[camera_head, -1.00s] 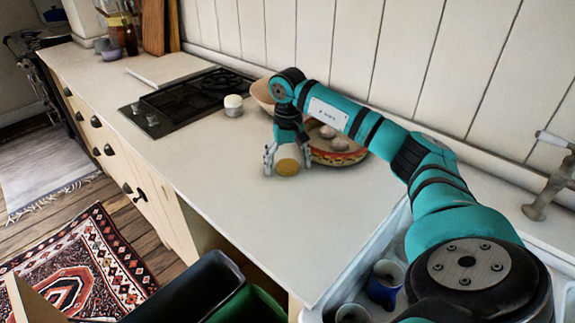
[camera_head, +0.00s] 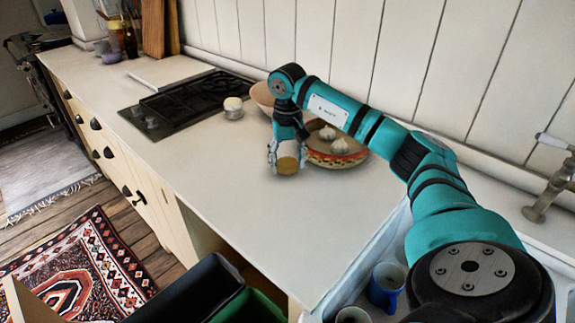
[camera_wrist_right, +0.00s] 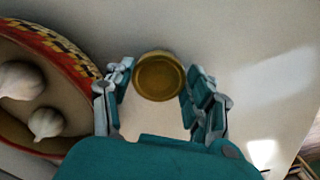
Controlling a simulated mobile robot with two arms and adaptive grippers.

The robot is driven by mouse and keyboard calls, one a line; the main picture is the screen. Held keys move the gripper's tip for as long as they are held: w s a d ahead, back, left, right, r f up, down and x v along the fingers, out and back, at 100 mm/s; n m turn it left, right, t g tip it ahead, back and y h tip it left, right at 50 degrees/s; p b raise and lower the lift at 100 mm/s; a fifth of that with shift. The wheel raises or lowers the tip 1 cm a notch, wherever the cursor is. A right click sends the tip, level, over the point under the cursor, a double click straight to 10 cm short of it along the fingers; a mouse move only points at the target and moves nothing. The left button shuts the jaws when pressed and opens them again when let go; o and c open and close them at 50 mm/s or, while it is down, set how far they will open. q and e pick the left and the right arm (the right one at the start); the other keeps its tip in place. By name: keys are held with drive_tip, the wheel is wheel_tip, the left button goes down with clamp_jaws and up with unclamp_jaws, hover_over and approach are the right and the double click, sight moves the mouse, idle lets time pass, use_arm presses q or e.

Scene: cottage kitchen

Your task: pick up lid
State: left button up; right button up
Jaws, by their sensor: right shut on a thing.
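The lid (camera_head: 288,165) is a round, golden-yellow disc at the near side of the patterned bowl. In the right wrist view the lid (camera_wrist_right: 158,76) lies between the fingertips, with a paler rim around a darker gold face. My right gripper (camera_head: 286,158) points down over the counter and is shut on it, with one finger on each side. I cannot tell whether the lid touches the counter, or what is under it. My left gripper is not in view.
A red and yellow patterned bowl (camera_head: 340,158) with garlic bulbs stands close beside the gripper. A pale bowl (camera_head: 262,97) and a small white pot (camera_head: 233,107) are farther back, near the black hob (camera_head: 190,98). The counter (camera_head: 240,195) in front is clear. A blue mug (camera_head: 385,286) sits in the sink.

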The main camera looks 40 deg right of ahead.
drive_tip(key=shift+w+a+r, duration=0.15)
drive_tip(key=shift+r, duration=0.4)
drive_tip(key=shift+w+a+r, duration=0.1)
drive_tip(key=shift+w+r, duration=0.05)
drive_tip(key=shift+r, duration=0.4)
drive_tip(key=w+a, duration=0.3)
drive_tip(key=w+a+r+b, duration=0.1)
drive_tip(key=w+a, duration=0.2)
drive_tip(key=w, duration=0.1)
drive_tip(key=w+a+b, duration=0.1)
drive_tip(key=w+a, duration=0.3)
drive_tip(key=shift+w+r, duration=0.2)
drive_tip(key=shift+w, duration=0.05)
